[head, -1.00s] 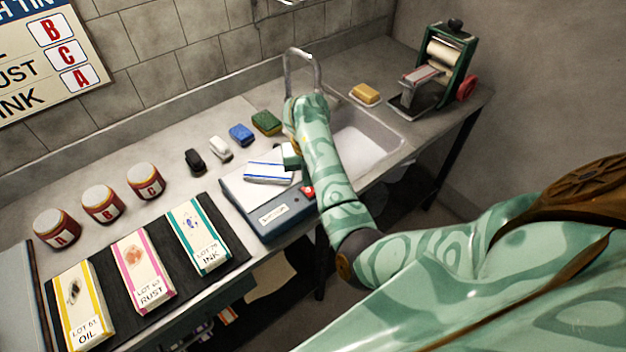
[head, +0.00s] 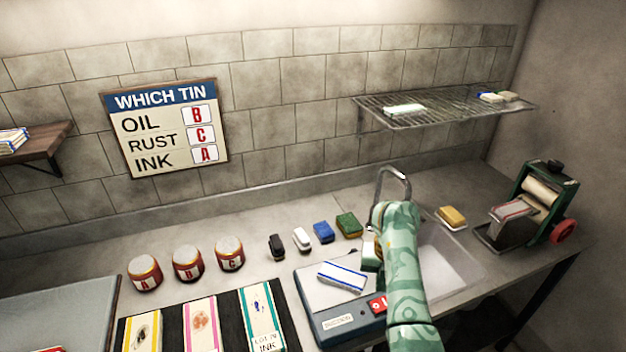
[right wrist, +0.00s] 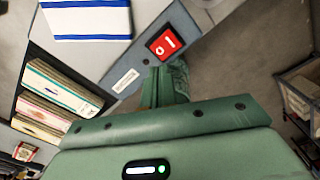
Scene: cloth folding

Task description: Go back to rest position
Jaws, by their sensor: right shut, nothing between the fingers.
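My right arm comes in from the bottom right of the head view. Its gripper (head: 371,254) is over the right side of the blue-grey device, close to the folded white cloth with blue stripes (head: 342,275). In the right wrist view the green fingers (right wrist: 166,86) are shut and empty, just below the red switch (right wrist: 165,43). The cloth (right wrist: 88,18) lies apart from them on the device's pale top. In the head view the forearm hides part of the gripper. My left gripper is in neither view.
The sink (head: 450,262) and tap (head: 392,180) are beside my right forearm. A roller press (head: 530,205) stands at the far right. Tins (head: 188,263), coloured blocks (head: 323,232) and striped cloths on a black mat (head: 229,312) lie left. A wire shelf (head: 440,108) hangs above.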

